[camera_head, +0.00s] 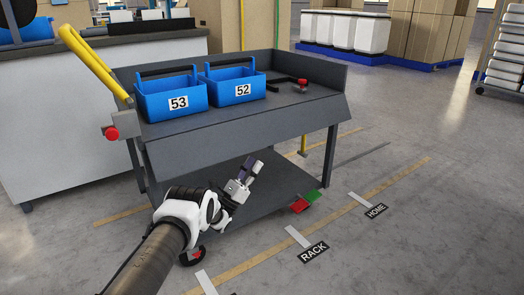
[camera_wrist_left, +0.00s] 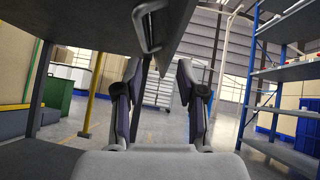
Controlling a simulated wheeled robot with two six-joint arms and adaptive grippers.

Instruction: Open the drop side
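A grey cart carries a long near side panel, the drop side (camera_head: 250,128). It runs along the front deck edge and appears to slope down and outward from it, leaving the deck open to view. My left gripper (camera_head: 248,178) is below this panel, over the lower shelf (camera_head: 290,180). In the left wrist view the gripper (camera_wrist_left: 158,100) is open, its fingers apart with nothing between them. A metal handle (camera_wrist_left: 148,28) on a dark panel (camera_wrist_left: 182,12) shows above and beyond the fingers; contact is not visible. My right gripper is not in view.
Blue boxes 53 (camera_head: 172,98) and 52 (camera_head: 235,85) stand on the deck. A black bar with a red knob (camera_head: 303,83) lies right. A yellow push handle (camera_head: 92,62) and red knob (camera_head: 112,133) are left. Floor right of the cart is mostly clear; shelving (camera_wrist_left: 285,90) stands right.

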